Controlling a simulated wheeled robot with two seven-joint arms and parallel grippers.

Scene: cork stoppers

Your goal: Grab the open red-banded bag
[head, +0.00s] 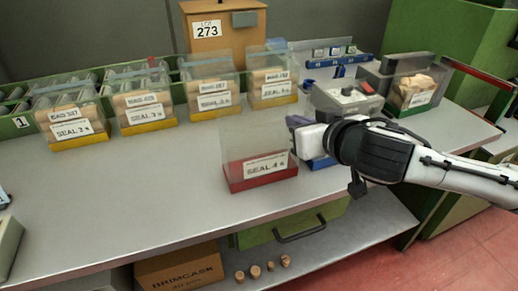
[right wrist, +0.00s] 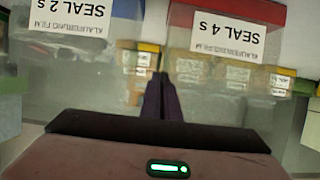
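The red-banded bag (head: 262,182) stands upright near the front middle of the grey table. It is clear, looks empty, and has a white SEAL 4 s label. In the right wrist view its red band (right wrist: 240,9) shows upside down at the upper right. My right gripper (head: 299,121) is just right of the bag's upper part in the head view. In the right wrist view its dark purple fingers (right wrist: 162,78) are together with nothing visible between them. I cannot tell whether they touch the bag. My left gripper is not in view.
A blue-banded bag (head: 322,162) stands right of the red one, partly hidden by my right gripper. Several yellow-banded bags of corks (head: 150,127) line the back. A grey device (head: 347,98) and a green-banded bag (head: 402,108) stand at the right.

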